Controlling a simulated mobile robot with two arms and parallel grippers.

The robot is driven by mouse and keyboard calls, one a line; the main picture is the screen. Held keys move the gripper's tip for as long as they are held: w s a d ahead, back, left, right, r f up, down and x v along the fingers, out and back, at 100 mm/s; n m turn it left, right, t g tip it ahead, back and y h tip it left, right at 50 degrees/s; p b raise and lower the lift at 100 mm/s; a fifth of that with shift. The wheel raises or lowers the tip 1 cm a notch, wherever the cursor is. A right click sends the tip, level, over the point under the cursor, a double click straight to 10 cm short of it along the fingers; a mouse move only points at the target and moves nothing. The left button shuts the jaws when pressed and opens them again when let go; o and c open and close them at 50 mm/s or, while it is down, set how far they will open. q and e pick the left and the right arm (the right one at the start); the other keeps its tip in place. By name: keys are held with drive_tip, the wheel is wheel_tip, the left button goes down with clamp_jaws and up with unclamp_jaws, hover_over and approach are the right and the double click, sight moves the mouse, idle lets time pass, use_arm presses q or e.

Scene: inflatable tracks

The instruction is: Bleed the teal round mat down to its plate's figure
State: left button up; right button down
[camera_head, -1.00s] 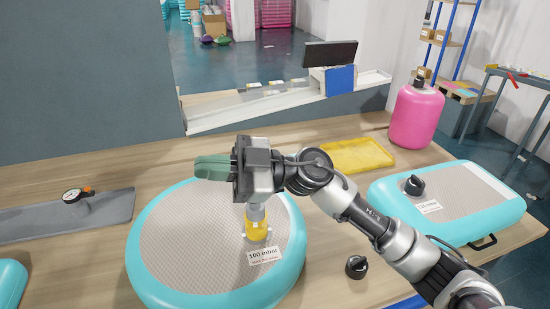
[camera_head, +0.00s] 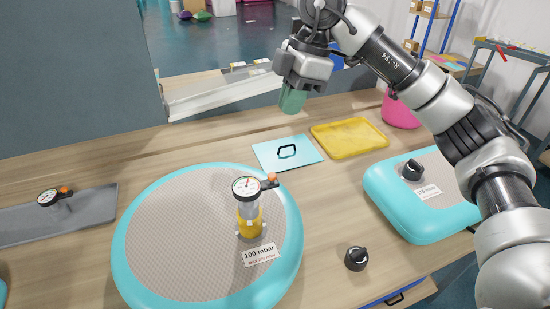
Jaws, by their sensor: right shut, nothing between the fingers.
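The teal round mat (camera_head: 292,232) with a grey textured top lies on the wooden bench. A white plate (camera_head: 262,254) on it reads 100 mbar, with a smaller line too fine to read. A yellow fitting (camera_head: 250,222) stands upright on the mat behind the plate. It bears a round dial gauge (camera_head: 246,187) with an orange-tipped side part (camera_head: 272,179); the needle's reading is too small to tell. My right gripper (camera_head: 292,106), with green fingers, is shut and empty, raised above the bench's back, apart from the gauge. My left gripper is out of view.
A black cap (camera_head: 357,259) lies right of the mat. A second gauge (camera_head: 48,197) is on a grey tray (camera_head: 95,205).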

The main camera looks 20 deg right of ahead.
sight(271, 175)
drive_tip(key=p+x, duration=0.1)
drive_tip(key=x, duration=0.3)
drive_tip(key=p+x, duration=0.2)
drive_tip(key=x, duration=0.3)
drive_tip(key=p+x, duration=0.1)
drive_tip(key=x, duration=0.3)
drive_tip(key=shift+d+f+p, duration=0.3)
drive_tip(key=shift+d+f, duration=0.05)
drive_tip(key=shift+f, duration=0.25)
